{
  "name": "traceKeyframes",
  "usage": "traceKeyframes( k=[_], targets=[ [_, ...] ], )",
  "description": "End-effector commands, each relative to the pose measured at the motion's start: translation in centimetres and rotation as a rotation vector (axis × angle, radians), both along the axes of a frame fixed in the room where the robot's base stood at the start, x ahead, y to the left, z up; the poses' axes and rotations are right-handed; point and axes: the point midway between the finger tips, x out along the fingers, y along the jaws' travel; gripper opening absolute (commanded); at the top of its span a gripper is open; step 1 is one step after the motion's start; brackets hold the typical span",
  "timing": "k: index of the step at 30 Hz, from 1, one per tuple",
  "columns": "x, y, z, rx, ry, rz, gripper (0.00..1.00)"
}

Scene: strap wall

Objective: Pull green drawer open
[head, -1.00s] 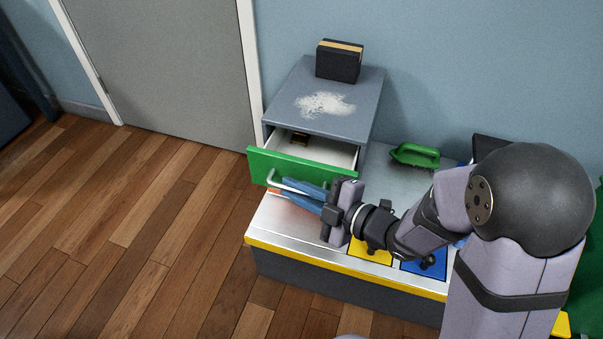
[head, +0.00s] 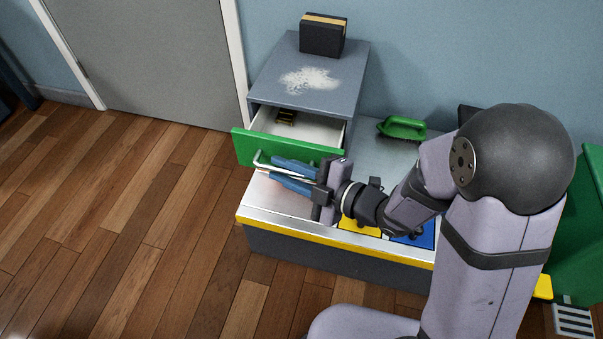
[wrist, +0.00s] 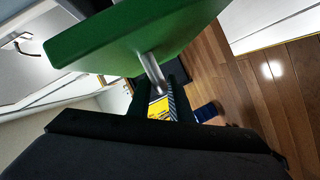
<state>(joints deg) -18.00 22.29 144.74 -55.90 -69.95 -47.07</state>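The green drawer (head: 290,150) stands partly pulled out of a grey cabinet (head: 325,72), with its pale inside and a small dark-and-yellow item (head: 286,117) showing. A light metal bar handle (head: 258,162) is on its green front. My gripper (head: 271,168) is at this handle, with its blue fingers apart and part of the handle between them. In the wrist view, the green front (wrist: 130,40) is close above, and the metal handle (wrist: 152,70) reaches down between the dark fingers (wrist: 160,95), with a gap visible. Whether a finger touches the handle is hidden.
A black box with a tan band (head: 323,36) and white powder (head: 309,79) are on the cabinet top. A green brush (head: 402,128) lies right of the cabinet on the low bench (head: 285,215). Open wood floor (head: 130,210) lies to the left.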

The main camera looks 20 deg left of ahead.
Motion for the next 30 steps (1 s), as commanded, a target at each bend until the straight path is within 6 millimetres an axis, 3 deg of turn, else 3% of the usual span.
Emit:
traceKeyframes(
  k=[9, 30],
  targets=[
    [-0.7, -2.1, 1.2, 0.001, 0.006, -0.003, 0.18],
    [-2.1, -6.0, 1.6, 0.002, 0.0, -0.001, 0.18]
  ],
)
